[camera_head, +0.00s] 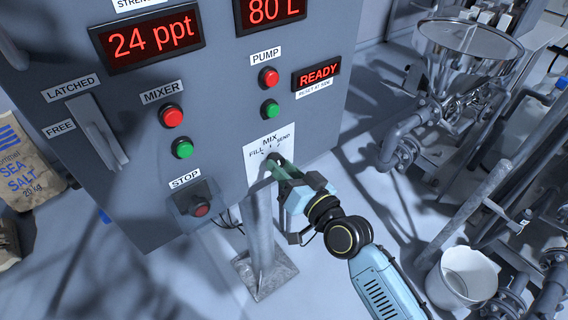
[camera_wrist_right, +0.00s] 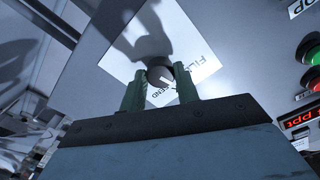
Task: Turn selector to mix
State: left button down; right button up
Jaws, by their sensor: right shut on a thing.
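The selector knob (camera_wrist_right: 160,76) is a dark round knob on a white label plate (camera_head: 262,156) low on the grey control panel. The plate reads FILL, MIX and SEND around the knob. My right gripper (camera_head: 279,163) reaches the plate from the lower right in the head view. In the wrist view its two green fingers (camera_wrist_right: 160,92) stand on either side of the knob, shut on it. A light pointer mark shows on the knob, but I cannot tell for certain which word it points to. The fingers partly hide the knob in the head view. My left gripper is not in view.
The panel (camera_head: 225,120) also carries MIXER and PUMP buttons, a STOP button (camera_head: 201,208) and a latch handle (camera_head: 104,135). Displays read 24 ppt, 80 L and READY. A metal post (camera_head: 262,235) stands below the plate. A white bucket (camera_head: 462,282) and pipework are at right.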

jog(key=shift+m+p, duration=0.35)
jog(key=shift+m, duration=0.85)
jog(key=o, duration=1)
jog(key=v, duration=1.3)
jog(key=shift+s+d, duration=0.15)
jog(key=shift+s, duration=0.05)
